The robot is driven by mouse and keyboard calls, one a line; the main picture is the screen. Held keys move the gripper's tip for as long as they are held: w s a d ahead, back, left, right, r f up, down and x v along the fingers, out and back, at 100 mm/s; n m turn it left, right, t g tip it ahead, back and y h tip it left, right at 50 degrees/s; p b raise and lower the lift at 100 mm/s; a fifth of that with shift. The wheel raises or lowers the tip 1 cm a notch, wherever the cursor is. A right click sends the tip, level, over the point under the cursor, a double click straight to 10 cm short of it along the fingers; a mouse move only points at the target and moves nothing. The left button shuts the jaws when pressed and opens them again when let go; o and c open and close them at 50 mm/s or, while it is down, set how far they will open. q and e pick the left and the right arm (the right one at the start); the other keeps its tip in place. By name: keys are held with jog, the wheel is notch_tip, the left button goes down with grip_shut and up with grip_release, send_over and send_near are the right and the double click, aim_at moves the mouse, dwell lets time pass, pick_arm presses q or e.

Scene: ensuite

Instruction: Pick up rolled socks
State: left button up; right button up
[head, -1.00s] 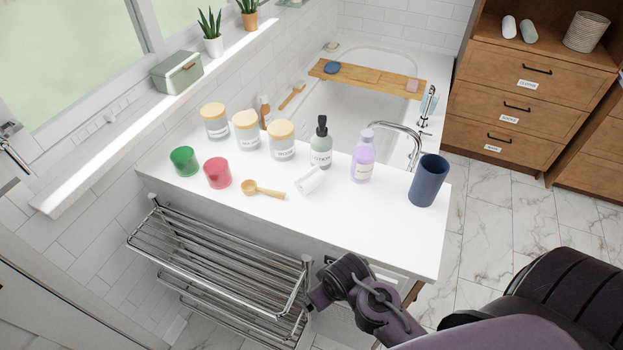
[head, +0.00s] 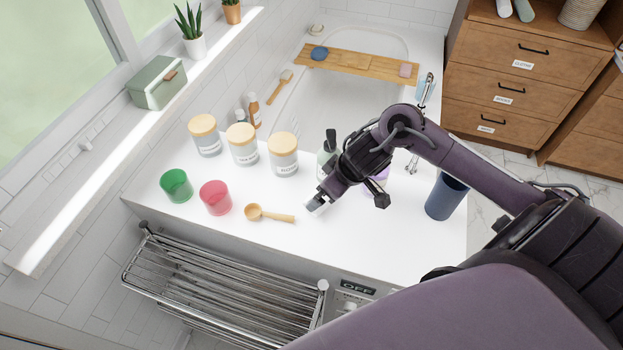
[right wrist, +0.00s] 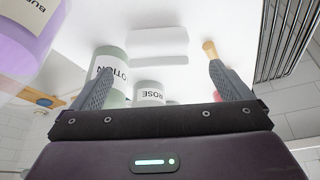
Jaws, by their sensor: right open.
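The rolled socks (right wrist: 158,44) are a white bundle lying on the white counter. In the right wrist view they are beyond and between my open fingers, apart from both. In the head view my right gripper (head: 316,204) is low over the counter at the socks' place and hides most or all of them. The right wrist view shows my right gripper (right wrist: 160,80) open, with nothing between its fingers. My left gripper is in neither view.
Labelled jars (head: 283,155) stand behind. The lotion bottle (right wrist: 112,68) and purple bottle (right wrist: 25,38) are close by. A blue tumbler (head: 446,196) stands right. The front counter is clear.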

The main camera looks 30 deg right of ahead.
jog(key=shift+d, duration=0.3)
jog(key=shift+f, duration=0.35)
jog(key=shift+a+x, duration=0.2)
jog(key=shift+x, duration=1)
jog(key=x, duration=0.3)
jog(key=shift+w+f, duration=0.2)
jog(key=shift+f, duration=0.15)
jog(key=c, duration=1.1)
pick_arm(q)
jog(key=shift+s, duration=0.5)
pick_arm(e)
jog(key=shift+c, duration=0.2)
jog(key=shift+a, duration=0.1)
